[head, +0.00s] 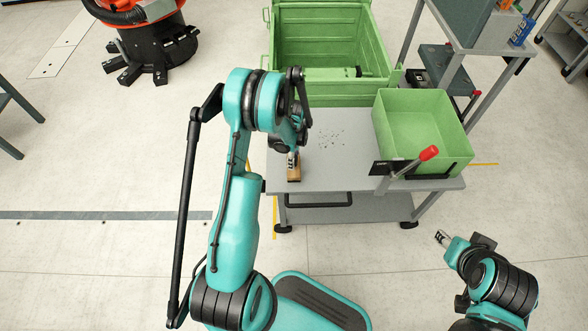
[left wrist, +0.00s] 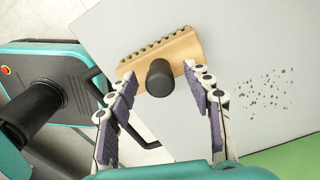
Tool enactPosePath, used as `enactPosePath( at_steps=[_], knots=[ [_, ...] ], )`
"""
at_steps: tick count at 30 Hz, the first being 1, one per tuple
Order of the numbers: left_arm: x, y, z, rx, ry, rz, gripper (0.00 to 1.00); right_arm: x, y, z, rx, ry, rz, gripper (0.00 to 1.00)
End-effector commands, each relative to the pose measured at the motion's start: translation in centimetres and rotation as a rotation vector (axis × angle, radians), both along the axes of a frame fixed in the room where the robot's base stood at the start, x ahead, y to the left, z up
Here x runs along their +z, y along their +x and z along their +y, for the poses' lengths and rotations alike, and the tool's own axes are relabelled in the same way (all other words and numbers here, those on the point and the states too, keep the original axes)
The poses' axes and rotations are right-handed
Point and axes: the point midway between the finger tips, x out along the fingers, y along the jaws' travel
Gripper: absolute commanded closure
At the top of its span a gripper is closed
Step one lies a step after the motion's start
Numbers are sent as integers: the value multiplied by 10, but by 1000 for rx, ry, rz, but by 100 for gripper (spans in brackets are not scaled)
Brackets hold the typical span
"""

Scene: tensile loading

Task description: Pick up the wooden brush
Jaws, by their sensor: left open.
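The wooden brush (left wrist: 182,48) lies on the grey cart top in the left wrist view. It has a tan wooden block with a row of bristle tufts along one edge and a black round handle (left wrist: 160,78) pointing up toward the camera. In the head view the brush (head: 294,174) is at the cart's front left, partly hidden by my arm. My left gripper (left wrist: 163,103) is open, with its two fingers on either side of the handle; whether they touch it cannot be told. My right gripper (head: 441,238) is at the lower right, away from the cart; its finger gap is too small to judge.
The grey cart top (head: 345,170) carries scattered dark bits (head: 330,138) behind the brush. A green box (head: 420,120) stands at its right, with a red-handled lever (head: 428,154) at its front. A large green bin (head: 325,85) stands behind.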

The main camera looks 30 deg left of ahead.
Motion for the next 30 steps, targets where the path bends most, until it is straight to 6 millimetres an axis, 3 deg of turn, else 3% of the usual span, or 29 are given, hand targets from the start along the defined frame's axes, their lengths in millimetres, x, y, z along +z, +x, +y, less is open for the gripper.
enactPosePath(
  at_steps=[8, 12, 14, 25, 30],
  knots=[
    [-5, 0, 0, 0, 0, 0, 52, -2, 0, 0, 0, 0, 0, 60],
    [-5, 0, 0, 0, 0, 0, 89, -2, 0, 0, 0, 0, 0, 60],
    [-5, 0, 0, 0, 0, 0, 100, -2, 0, 0, 0, 0, 0, 60],
    [-3, 0, 0, 1, 0, 0, 100, -1, 0, 0, 0, 0, 0, 60],
    [11, 0, 0, 1, 0, 0, 100, 8, 0, 0, 0, 0, 0, 60]
  ],
)
